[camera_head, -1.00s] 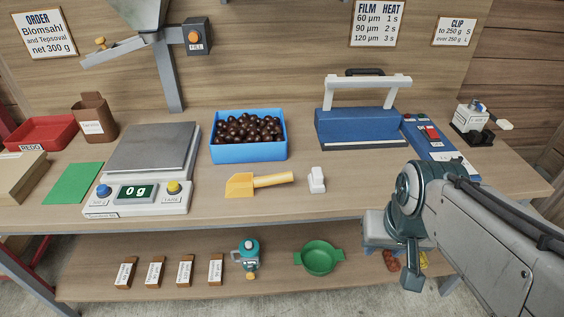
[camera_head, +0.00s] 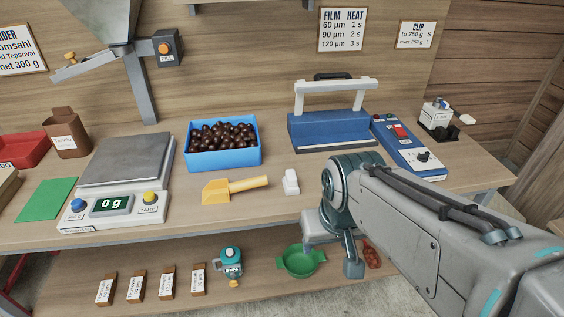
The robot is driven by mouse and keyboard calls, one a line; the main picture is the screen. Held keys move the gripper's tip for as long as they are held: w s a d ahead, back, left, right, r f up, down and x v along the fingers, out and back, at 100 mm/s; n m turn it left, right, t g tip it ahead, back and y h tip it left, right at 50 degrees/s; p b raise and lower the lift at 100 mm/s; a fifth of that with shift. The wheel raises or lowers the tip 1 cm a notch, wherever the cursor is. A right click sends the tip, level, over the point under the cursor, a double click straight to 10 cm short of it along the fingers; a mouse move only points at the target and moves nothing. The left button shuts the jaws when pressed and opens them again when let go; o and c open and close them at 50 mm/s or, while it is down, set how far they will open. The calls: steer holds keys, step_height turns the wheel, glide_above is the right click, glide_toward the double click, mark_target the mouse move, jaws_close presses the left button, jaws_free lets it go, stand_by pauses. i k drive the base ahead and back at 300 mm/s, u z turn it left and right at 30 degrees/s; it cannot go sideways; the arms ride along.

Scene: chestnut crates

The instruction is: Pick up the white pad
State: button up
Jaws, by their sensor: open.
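The white pad (camera_head: 291,182) is a small white block with a raised part, lying on the bench just right of the yellow scoop (camera_head: 235,189). My gripper (camera_head: 326,240) points down in front of the bench's front edge, below and to the right of the pad and apart from it. It is open with nothing seen in it. My own wrist and forearm hide much of it, so its fingers show only in part.
A blue crate of chestnuts (camera_head: 222,158) stands behind the scoop, and a scale (camera_head: 113,205) stands to the left. A blue sealer (camera_head: 330,132) and control box (camera_head: 408,150) stand behind my arm. A green strainer (camera_head: 300,262) lies on the lower shelf.

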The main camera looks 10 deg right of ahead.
mark_target(290, 182)
steer(key=u, duration=1.1)
steer(key=i, duration=0.85)
steer(key=z, duration=2.25)
